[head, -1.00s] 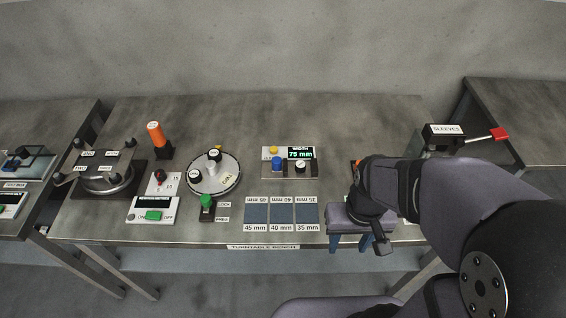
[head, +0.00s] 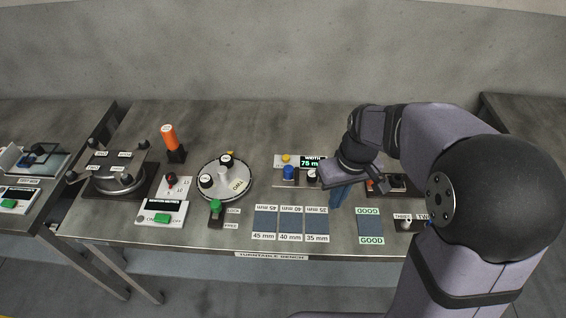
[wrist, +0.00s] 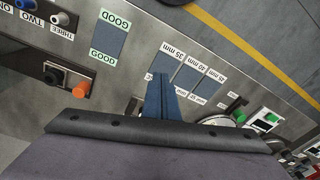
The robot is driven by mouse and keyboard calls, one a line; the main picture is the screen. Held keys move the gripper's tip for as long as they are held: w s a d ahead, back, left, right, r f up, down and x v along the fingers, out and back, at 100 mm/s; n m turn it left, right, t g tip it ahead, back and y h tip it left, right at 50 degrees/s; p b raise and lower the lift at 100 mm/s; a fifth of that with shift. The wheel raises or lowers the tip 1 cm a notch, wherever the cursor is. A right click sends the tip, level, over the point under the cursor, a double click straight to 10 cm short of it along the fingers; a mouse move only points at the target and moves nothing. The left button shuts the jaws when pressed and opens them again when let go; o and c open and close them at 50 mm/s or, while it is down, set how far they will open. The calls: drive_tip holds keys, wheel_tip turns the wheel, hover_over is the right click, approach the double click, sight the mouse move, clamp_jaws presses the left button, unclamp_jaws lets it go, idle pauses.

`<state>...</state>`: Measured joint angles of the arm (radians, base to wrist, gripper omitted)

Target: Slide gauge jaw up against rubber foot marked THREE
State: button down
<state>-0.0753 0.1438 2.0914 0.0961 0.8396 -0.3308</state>
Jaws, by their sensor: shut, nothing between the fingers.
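The gauge with a blue block (head: 290,173) and a display (head: 312,162) reading WIDTH 75 m, its end hidden, stands at the back middle of the bench in the head view. A black piece with a white cap (head: 312,175) sits at its right. I cannot tell which part is the jaw. The label THREE (head: 402,218) is at the front right; in the wrist view a grey-white peg (wrist: 62,19) stands by THREE (wrist: 62,32). I cannot tell whether it is the rubber foot. My gripper (head: 335,205) is shut and empty, right of the gauge; its blue fingers (wrist: 160,98) show in the wrist view.
A round turntable (head: 236,192) with black white-capped pieces stands left of the gauge. Grey pads marked 45, 40 and 35 mm (head: 291,222) and a GOOD pad (head: 370,225) lie in front. An orange post (head: 170,138) stands at the back left. My arm hides the bench's right end.

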drive_tip(key=w+a+n+y+b, duration=0.1)
drive_tip(key=w+a+n, duration=0.4)
drive_tip(key=w, duration=0.6)
drive_tip(key=r+n+t+y, duration=0.1)
drive_tip(key=n, duration=0.3)
hover_over(291, 173)
drive_tip(key=w+a, duration=0.3)
drive_tip(key=x, duration=0.3)
drive_tip(key=p+x, duration=0.1)
drive_tip(key=x, duration=0.5)
drive_tip(key=shift+s+a+f+p, duration=0.1)
drive_tip(key=shift+s+a+p, duration=0.05)
drive_tip(key=shift+a+p, duration=0.25)
drive_tip(key=shift+d, duration=0.25)
drive_tip(key=shift+s+d+f+p, duration=0.1)
drive_tip(key=shift+s+d+p, duration=0.3)
drive_tip(key=shift+d, duration=0.35)
drive_tip(key=shift+s+d+f+p, duration=0.1)
drive_tip(key=shift+s+d+p, duration=0.3)
drive_tip(key=shift+d, duration=0.3)
